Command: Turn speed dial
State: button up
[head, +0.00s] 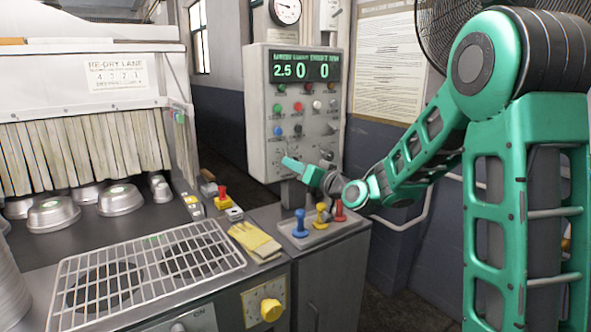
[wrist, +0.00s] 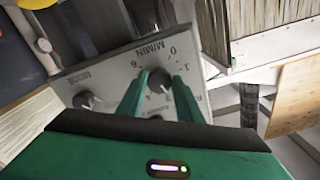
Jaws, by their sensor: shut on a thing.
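The speed dial (wrist: 159,80) is a dark round knob on a grey panel, with numbers and "M/MIN" lettering around it, upside down in the wrist view. My gripper (wrist: 160,75) has its two green fingers on either side of the knob, shut on it. In the head view my gripper (head: 298,166) is at the lower left of the grey control box (head: 257,100); I cannot make out the dial there. The display (head: 304,67) reads 2.5, 0 and 0. The mode dial (wrist: 86,100) sits beside the speed dial in the wrist view.
Below my gripper, a cabinet top carries blue (head: 300,225), yellow (head: 321,214) and red (head: 339,210) levers. Yellow gloves (head: 254,240) lie left of them, near a wire rack (head: 150,272). Metal pans (head: 53,214) stand by the curtain (head: 84,150).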

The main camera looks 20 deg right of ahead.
jog(key=shift+d+m, duration=0.1)
jog(key=shift+m, duration=1.5)
jog(key=o, duration=1)
jog(key=shift+o, duration=0.2)
jog(key=v, duration=1)
jog(key=shift+s, duration=0.3)
jog(key=shift+d, duration=0.1)
